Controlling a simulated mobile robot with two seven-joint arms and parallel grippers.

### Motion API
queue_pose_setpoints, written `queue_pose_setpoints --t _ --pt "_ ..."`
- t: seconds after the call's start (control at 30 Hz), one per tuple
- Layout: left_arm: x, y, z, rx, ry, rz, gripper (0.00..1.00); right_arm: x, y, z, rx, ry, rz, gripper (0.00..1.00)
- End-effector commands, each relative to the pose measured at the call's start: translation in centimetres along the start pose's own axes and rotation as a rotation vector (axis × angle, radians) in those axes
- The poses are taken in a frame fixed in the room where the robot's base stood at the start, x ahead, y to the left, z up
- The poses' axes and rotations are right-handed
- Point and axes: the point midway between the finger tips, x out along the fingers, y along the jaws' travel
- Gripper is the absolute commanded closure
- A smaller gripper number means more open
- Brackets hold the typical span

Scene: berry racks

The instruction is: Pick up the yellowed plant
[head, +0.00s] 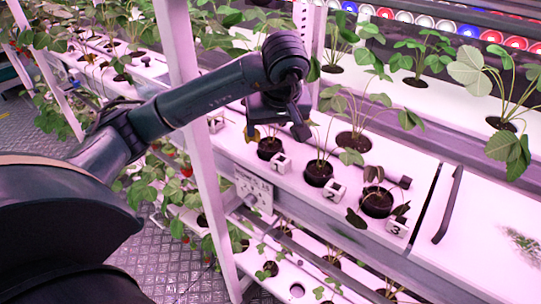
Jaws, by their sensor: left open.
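My left gripper (276,128) is open and points down over the pot marked 1 (269,149) on the white shelf. A yellow-brown leaf shows beside its left finger, and the rest of that plant (253,134) is mostly hidden behind the gripper. I cannot tell whether the fingers touch it. To the right, the pot marked 2 (318,174) holds a thin plant with green leaves. The pot marked 3 (377,203) holds a plant with drooping, dark brownish leaves. My right gripper is not in view.
White number blocks (335,190) stand in front of the pots. A white rack post (190,110) rises just left of the gripper, behind my arm. Leafy green plants (486,75) fill the shelf behind. A dark handle (448,204) lies at the right.

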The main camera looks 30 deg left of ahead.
Motion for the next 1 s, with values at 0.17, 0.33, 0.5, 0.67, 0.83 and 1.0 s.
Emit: queue_pose_setpoints --t 0.17,0.33,0.5,0.67,0.83,1.0 --pt "1.2 -0.2 0.1 0.000 -0.005 -0.003 0.23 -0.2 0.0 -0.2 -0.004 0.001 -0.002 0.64" --pt "3.5 -0.4 0.1 0.000 -0.005 -0.003 0.23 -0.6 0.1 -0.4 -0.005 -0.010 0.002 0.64" --pt "5.2 -0.4 0.1 0.000 -0.002 0.000 0.23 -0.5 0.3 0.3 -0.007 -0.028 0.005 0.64" --pt "5.4 -0.3 0.1 0.000 -0.001 0.001 0.23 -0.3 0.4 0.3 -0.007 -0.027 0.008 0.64" --pt "5.3 -0.3 0.1 0.000 -0.001 0.001 0.30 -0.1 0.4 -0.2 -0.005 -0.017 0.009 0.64" --pt "5.3 -0.3 0.1 0.000 -0.001 0.001 0.44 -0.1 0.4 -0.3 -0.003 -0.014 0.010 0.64"
